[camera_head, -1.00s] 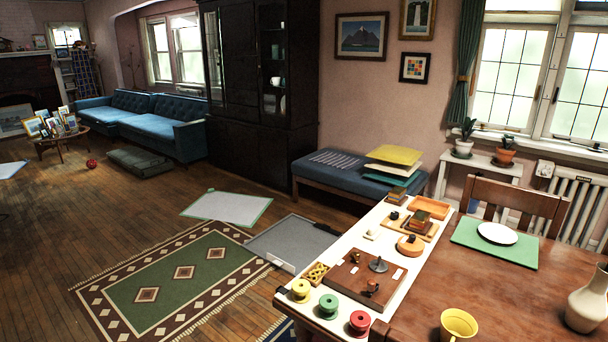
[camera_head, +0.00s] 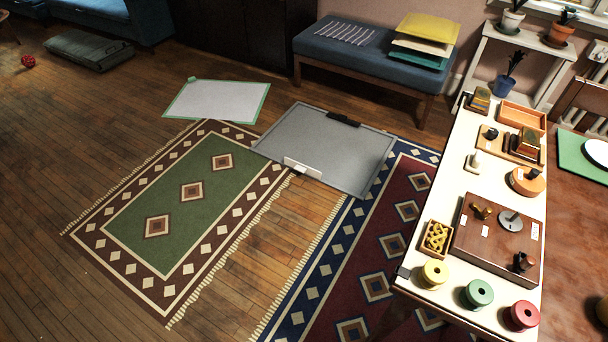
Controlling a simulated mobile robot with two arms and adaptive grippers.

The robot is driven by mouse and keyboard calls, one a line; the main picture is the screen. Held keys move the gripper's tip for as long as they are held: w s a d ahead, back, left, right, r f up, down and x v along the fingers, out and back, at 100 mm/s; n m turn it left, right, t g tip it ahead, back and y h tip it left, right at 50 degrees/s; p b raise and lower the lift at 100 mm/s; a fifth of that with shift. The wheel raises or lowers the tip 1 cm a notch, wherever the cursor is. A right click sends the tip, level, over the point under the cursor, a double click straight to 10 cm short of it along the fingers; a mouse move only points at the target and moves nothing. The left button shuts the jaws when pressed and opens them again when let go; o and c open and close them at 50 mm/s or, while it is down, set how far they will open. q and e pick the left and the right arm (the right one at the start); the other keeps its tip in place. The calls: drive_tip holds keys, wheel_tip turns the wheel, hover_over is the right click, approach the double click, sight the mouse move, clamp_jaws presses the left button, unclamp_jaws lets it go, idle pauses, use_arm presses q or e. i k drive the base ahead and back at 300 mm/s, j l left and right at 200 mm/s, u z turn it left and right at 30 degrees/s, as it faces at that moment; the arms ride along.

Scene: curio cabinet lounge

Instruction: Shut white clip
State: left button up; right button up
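A white clip (camera_head: 303,167) sits at the near edge of a grey board (camera_head: 325,145) that lies on the floor, partly over the rugs. The clip is small here, and I cannot tell whether it is open or shut. A black clip (camera_head: 343,119) sits at the board's far edge. Neither of my grippers shows in this view.
A green-bordered white board (camera_head: 217,101) lies to the left. A green rug (camera_head: 191,192) and a red-blue rug (camera_head: 380,245) cover the floor. A narrow white table (camera_head: 455,215) with spools, a brown box and small objects stands right. A blue bench (camera_head: 372,50) is behind.

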sight(301, 170)
drive_tip(key=i+j, duration=0.15)
drive_tip(key=j, duration=0.15)
drive_tip(key=i+j, duration=0.1)
drive_tip(key=j, duration=0.15)
drive_tip(key=i+j+z, duration=0.2)
drive_tip(key=i+j, duration=0.7)
